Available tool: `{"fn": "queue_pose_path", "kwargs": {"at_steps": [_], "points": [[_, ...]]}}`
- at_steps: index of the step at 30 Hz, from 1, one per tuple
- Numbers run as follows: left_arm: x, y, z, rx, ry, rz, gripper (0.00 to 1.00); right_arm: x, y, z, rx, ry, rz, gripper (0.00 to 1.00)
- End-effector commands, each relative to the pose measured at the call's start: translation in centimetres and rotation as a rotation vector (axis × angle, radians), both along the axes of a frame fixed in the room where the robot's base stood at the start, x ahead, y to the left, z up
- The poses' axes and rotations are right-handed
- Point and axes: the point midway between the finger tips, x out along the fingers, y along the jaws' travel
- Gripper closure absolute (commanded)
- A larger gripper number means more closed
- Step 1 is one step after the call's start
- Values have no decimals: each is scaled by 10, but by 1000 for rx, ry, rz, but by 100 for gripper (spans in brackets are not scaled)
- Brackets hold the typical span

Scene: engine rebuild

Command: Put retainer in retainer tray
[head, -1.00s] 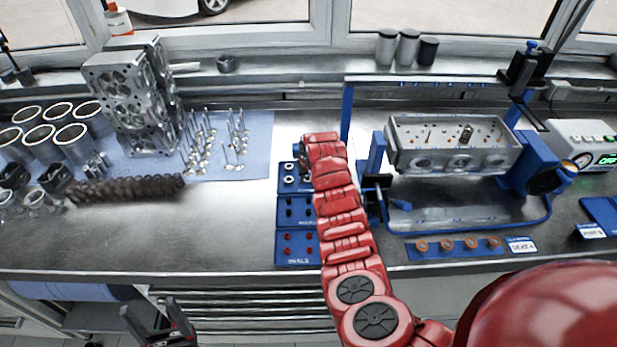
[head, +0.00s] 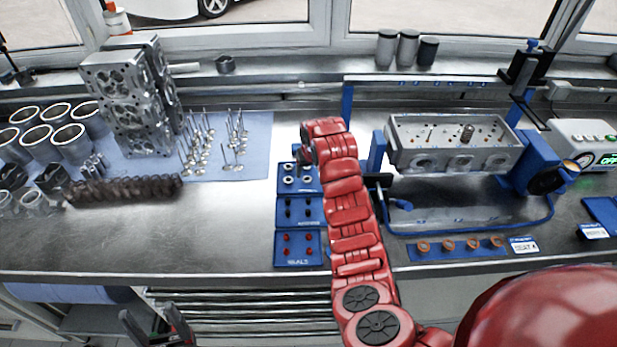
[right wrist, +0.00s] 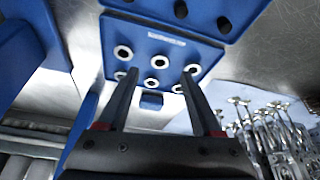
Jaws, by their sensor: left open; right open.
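The retainer tray (head: 313,187) is a blue tray beside the engine stand in the head view, partly hidden by my right arm. It also fills the upper middle of the right wrist view (right wrist: 142,36). Several silver ring-shaped retainers sit in it, such as one retainer (head: 288,180) in the head view and another (right wrist: 150,83) in the right wrist view. My right gripper (right wrist: 160,74) is open and empty, its fingers reaching over the tray's rings. In the head view its fingertips are mostly hidden behind the arm. My left gripper (head: 157,325) is open and low, in front of the bench.
Blue trays with black pieces (head: 287,212) and red seals (head: 287,251) lie nearer. A cylinder head (head: 455,150) is held in the blue stand to the right. Valves (head: 225,150) stand on a blue mat to the left. The bench front left of the trays is clear.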

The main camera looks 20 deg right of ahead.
Motion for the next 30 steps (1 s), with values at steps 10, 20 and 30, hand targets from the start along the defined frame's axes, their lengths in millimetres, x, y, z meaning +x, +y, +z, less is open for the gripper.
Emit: {"fn": "queue_pose_path", "kwargs": {"at_steps": [10,20,30], "points": [[0,0,-20,0,0,0,32,-20,2,50,-1,-5,1,33],[0,0,-21,0,0,0,32,-25,2,61,-1,-1,-1,33],[0,0,-21,0,0,0,32,-25,2,61,-1,-1,0,33]]}}
